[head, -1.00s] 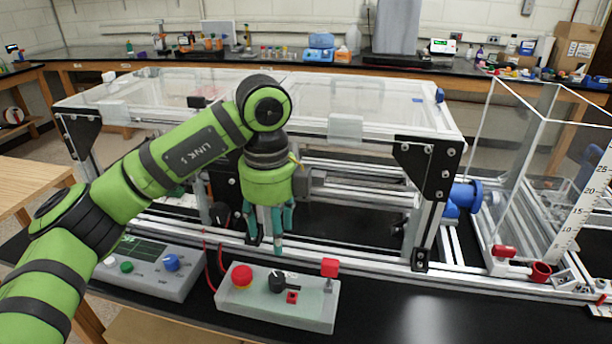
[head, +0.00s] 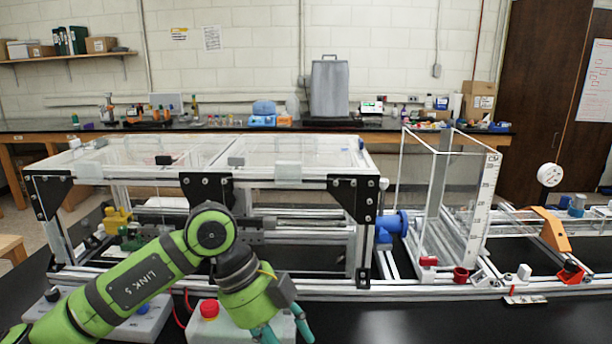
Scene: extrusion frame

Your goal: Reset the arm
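My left arm, green with black bands, comes in from the lower left. Its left gripper (head: 285,335) has teal fingers that stand apart, with nothing seen between them. The gripper is in front of the extrusion frame, over the control box (head: 221,336) with the red button (head: 209,310). The arm and gripper hide much of that box, and the picture's lower edge crops the fingers. I cannot tell how high the gripper is above the box. My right gripper is not in view.
The aluminium extrusion frame (head: 300,183) with clear top panels stands behind the arm. A clear tank (head: 430,200) with a scale, a blue flanged fitting (head: 390,226) and an orange part (head: 551,229) are to the right. The black bench (head: 430,322) is clear at front right.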

